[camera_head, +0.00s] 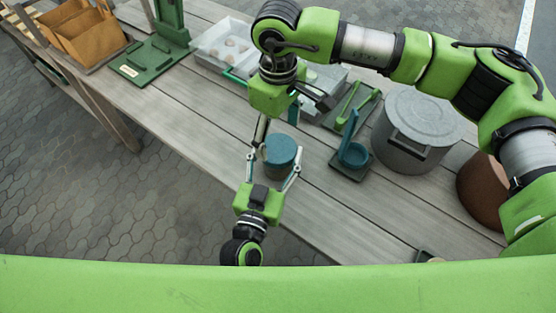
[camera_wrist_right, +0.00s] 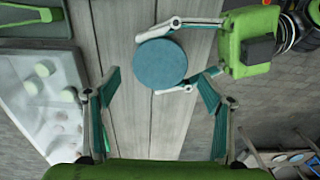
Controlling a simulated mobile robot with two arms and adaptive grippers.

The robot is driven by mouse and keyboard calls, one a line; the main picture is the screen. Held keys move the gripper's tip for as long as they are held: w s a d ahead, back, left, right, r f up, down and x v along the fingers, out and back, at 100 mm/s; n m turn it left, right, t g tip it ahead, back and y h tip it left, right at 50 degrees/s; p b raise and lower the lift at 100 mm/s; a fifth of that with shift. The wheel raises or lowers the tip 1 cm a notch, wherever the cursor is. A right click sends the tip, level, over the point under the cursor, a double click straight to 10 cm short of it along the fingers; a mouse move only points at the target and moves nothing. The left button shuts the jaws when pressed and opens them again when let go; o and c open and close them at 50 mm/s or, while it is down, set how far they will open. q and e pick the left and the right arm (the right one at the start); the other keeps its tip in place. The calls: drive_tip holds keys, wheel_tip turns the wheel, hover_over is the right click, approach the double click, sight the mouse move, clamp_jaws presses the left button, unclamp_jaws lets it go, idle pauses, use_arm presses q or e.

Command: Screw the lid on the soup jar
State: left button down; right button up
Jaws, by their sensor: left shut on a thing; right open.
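The soup jar (camera_head: 280,158) is a short blue-grey cylinder with a flat teal top, upright above the grey plank table. Its round teal top (camera_wrist_right: 161,63) fills the middle of the right wrist view; I cannot tell where the lid ends and the jar begins. My left gripper (camera_head: 274,166) is shut around the jar, one finger on each side. It also shows in the right wrist view (camera_wrist_right: 178,58). My right gripper (camera_head: 279,119) is open and empty, close to the jar on its far side. Its spread fingers (camera_wrist_right: 158,100) frame bare planks in its own view.
A grey lidded pot (camera_head: 415,125) and a brown pot (camera_head: 485,190) stand at the right. A teal round holder (camera_head: 354,155) stands beside the jar. A white tray with pale pieces (camera_head: 222,48) and a green stand (camera_head: 150,60) are further back. Planks left of the jar are clear.

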sight(278, 147)
drive_tip(key=shift+f, duration=2.6)
drive_tip(key=c, duration=1.2)
drive_tip(key=shift+m, duration=1.7)
drive_tip(key=o, duration=1.2)
drive_tip(key=shift+o, duration=0.2)
